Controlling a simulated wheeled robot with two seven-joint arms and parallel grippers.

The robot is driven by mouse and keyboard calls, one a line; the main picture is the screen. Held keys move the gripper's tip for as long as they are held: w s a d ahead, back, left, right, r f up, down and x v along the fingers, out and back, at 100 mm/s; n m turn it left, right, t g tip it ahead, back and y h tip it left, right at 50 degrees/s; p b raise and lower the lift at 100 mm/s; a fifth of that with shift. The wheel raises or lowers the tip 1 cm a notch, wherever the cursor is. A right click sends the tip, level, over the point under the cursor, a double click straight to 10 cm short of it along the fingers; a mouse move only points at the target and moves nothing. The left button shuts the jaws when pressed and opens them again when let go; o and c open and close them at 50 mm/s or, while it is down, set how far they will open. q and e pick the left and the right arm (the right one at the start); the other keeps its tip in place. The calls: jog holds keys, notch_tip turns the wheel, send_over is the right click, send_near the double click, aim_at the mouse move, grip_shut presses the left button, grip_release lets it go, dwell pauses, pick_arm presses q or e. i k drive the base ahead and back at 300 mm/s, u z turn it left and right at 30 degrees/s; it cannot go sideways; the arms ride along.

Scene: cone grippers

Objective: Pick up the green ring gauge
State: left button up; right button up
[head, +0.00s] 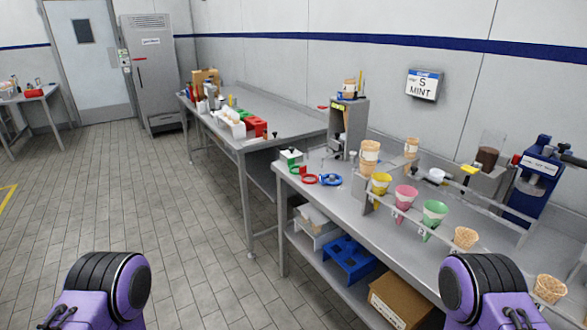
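The green ring gauge (295,170) lies flat near the left end of the near metal bench (349,215), just in front of a small white and green box. A red ring gauge (309,179) and a blue ring gauge (330,180) lie beside it to the right. The green ring is small in the head view and partly crowded by the box and the red ring. Purple and black parts of my two arms show at the bottom left and bottom right, well apart from the rings. Neither gripper's fingers are in view.
Yellow, pink and green cones (434,213) stand in holders along the bench front, with waffle cones further right. A grey dispenser (349,125) stands behind the rings. A lower shelf holds a blue rack (348,260) and a cardboard box. The tiled floor at left is clear.

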aim_at(291, 163)
jog(key=u, duration=1.2)
jog(key=i, duration=2.05)
jog(key=z, duration=2.85)
